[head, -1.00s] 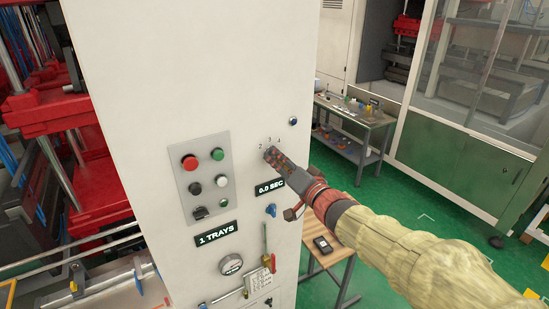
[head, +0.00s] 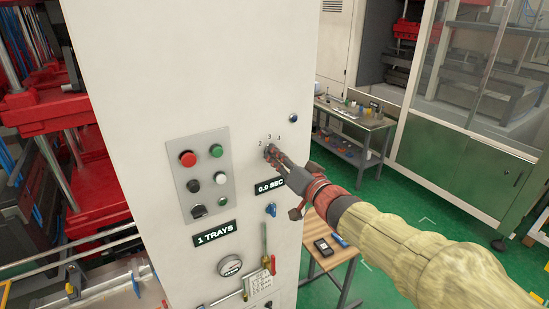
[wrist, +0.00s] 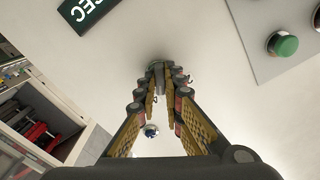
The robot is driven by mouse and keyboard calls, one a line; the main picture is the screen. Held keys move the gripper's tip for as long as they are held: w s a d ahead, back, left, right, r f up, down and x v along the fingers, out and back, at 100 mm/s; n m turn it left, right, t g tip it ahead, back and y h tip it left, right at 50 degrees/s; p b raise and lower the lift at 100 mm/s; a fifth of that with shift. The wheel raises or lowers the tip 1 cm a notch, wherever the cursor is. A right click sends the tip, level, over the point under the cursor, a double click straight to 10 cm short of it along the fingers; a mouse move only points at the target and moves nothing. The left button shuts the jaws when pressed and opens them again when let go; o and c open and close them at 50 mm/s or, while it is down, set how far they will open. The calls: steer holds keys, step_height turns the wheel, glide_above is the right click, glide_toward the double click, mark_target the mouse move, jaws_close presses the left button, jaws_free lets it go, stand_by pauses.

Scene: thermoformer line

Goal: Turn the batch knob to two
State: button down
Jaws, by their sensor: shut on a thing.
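The batch knob (wrist: 158,76) is on the white cabinet front, between my fingertips in the wrist view. In the head view it is mostly hidden by my gripper (head: 273,156), with the digits 2, 3 and 4 printed just above. My gripper (wrist: 159,84) is shut on the knob, one finger on each side. The knob's pointer direction cannot be told. A display (head: 214,232) below the button panel reads "1 TRAYS".
A button panel (head: 202,175) with red, green, black and white controls is left of the knob. A "0.0 SEC" display (head: 270,186) and a blue knob (head: 271,210) sit below my gripper. A small wooden table (head: 322,262) stands beside the cabinet.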

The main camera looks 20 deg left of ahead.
steer(key=shift+f, duration=0.2)
steer(key=shift+n+b, duration=1.25)
steer(key=shift+n, duration=0.05)
steer(key=shift+n+b, duration=1.15)
steer(key=shift+n, duration=0.25)
